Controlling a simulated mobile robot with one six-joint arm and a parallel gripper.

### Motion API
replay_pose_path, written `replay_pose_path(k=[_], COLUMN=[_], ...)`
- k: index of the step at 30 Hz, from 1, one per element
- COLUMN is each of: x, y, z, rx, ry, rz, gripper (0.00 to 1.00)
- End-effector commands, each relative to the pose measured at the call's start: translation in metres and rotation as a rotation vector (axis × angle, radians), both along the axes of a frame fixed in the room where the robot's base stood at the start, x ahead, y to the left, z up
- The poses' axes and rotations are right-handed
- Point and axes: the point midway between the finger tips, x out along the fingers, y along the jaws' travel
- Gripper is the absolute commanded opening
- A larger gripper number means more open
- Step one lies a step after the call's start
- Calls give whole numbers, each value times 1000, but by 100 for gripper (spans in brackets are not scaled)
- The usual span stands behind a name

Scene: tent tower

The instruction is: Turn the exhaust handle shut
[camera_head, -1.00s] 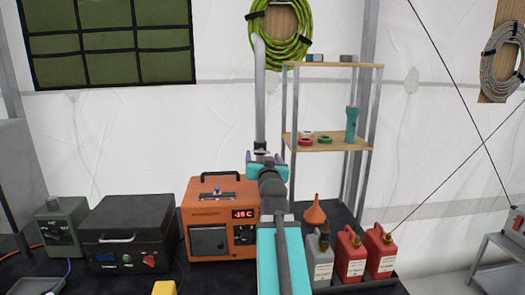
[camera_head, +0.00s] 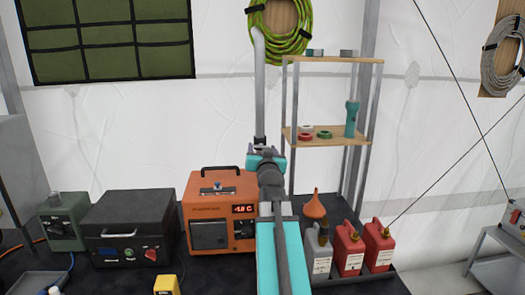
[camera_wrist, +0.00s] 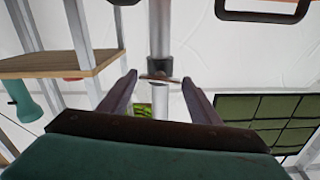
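The grey exhaust pipe (camera_head: 260,95) rises behind the orange heater (camera_head: 213,205) and also shows in the wrist view (camera_wrist: 160,40). The exhaust handle (camera_wrist: 158,79) is a thin bar across the pipe, lying roughly level in the wrist view. In the head view my gripper hides it. My gripper (camera_wrist: 158,82) is open, with one finger on each side of the pipe and handle. Gaps show between the fingers and the bar's ends, so they look apart. In the head view my gripper (camera_head: 265,151) is in front of the pipe's lower part.
A shelf rack (camera_head: 331,140) with tape rolls and a teal torch stands close on the right. A funnel (camera_head: 314,206), a grey can (camera_head: 319,250) and red cans (camera_head: 349,248) stand below it. A black case (camera_head: 128,230) is left of the heater.

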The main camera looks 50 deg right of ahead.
Motion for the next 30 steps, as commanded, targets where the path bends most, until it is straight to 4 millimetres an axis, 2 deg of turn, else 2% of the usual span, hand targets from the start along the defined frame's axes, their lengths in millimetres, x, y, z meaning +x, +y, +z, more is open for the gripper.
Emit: replay_pose_path(k=[1, 4, 5, 30], x=[0, 0, 0, 0], y=[0, 0, 0, 0], z=[0, 0, 0, 0], rx=[0, 0, 0, -129], ry=[0, 0, 0, 108], rz=[0, 0, 0, -1], gripper=[48, 31, 31, 31])
